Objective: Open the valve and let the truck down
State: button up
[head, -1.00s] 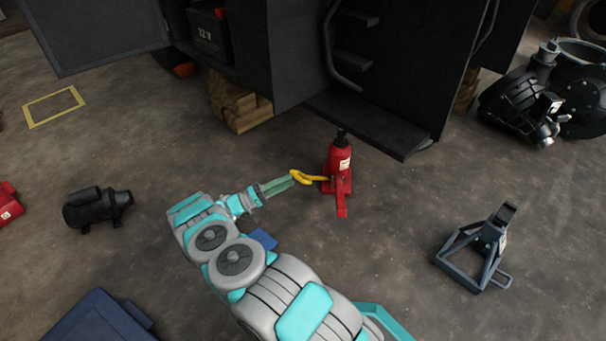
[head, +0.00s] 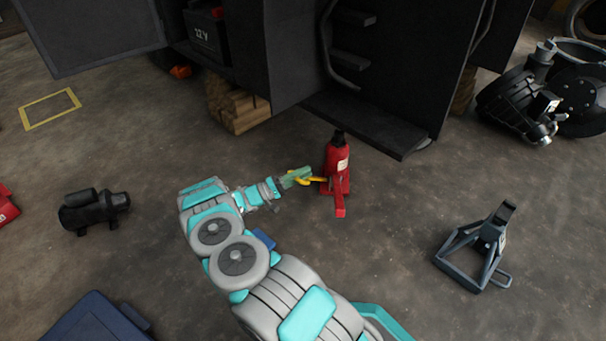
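The red bottle jack (head: 336,165) stands upright on the floor beside the truck (head: 365,85), its black top close to the truck's dark step (head: 368,127). A red foot or lever sticks out from its base towards me. A yellow handle (head: 318,180) reaches from the jack's lower left side towards my gripper (head: 297,178). My gripper's green fingers come in from the left and overlap the handle's looped end, covering much of it. I cannot see whether the fingers are closed on it. The jack's valve itself is too small to make out.
Wood blocks (head: 237,106) sit under the truck left of the jack. A grey jack stand (head: 478,250) is at right, a black motor (head: 93,210) at left, a blue case (head: 92,322) at bottom left. Large black parts (head: 550,100) lie at far right. Floor around the jack is clear.

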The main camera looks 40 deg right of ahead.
grip_shut()
